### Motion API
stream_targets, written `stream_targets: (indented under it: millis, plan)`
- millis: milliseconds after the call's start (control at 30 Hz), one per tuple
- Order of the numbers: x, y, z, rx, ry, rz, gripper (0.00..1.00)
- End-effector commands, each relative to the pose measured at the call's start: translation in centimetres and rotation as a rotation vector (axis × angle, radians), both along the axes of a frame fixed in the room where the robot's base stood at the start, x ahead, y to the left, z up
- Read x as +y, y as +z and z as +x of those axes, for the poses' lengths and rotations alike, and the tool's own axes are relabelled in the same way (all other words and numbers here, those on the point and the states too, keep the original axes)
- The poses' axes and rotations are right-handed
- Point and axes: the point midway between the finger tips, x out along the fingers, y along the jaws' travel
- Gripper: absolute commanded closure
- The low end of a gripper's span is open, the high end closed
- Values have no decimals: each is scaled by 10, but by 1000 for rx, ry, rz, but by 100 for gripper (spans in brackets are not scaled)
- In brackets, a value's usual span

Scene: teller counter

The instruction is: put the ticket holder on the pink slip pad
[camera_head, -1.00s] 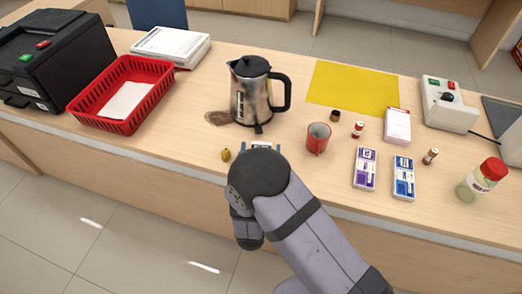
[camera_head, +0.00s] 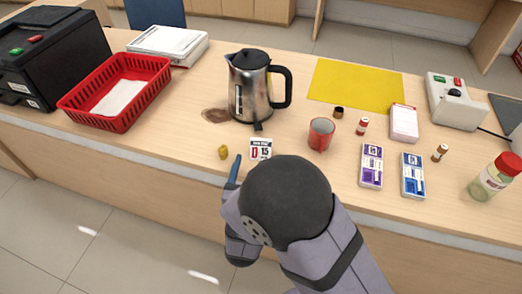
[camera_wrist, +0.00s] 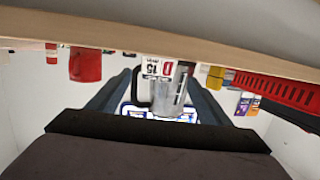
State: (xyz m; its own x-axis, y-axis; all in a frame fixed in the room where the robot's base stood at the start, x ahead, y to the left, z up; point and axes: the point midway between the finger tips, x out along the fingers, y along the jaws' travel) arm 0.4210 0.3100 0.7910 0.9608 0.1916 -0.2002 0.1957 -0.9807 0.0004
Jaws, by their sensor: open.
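The ticket holder (camera_head: 261,149) is a small white upright stand with "15" in dark print and a red mark, near the counter's front edge in the head view. It shows upside down in the wrist view (camera_wrist: 152,68), between the lines of my two fingers. My gripper (camera_wrist: 160,80) is open and empty. In the head view one blue finger (camera_head: 233,172) shows just left of the ticket holder; my wrist hides the other. The pink slip pad (camera_head: 404,123) is a white pad with pinkish-red edges, flat at the right, with nothing on it.
A metal kettle (camera_head: 250,88) stands behind the ticket holder and a small yellow object (camera_head: 223,152) lies to its left. A red mug (camera_head: 320,133), a small red-and-white bottle (camera_head: 361,126) and purple (camera_head: 371,166) and blue (camera_head: 413,175) packs lie around the way to the pad.

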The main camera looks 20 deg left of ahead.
Motion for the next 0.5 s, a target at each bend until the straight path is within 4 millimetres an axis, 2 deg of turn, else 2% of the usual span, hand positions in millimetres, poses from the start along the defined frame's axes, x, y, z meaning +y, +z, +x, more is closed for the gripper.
stream_targets:
  millis: [200,500]
  plan:
    - [2,-2,17,-1,-3,1,28]
    - [3,-4,29,-1,-3,1,28]
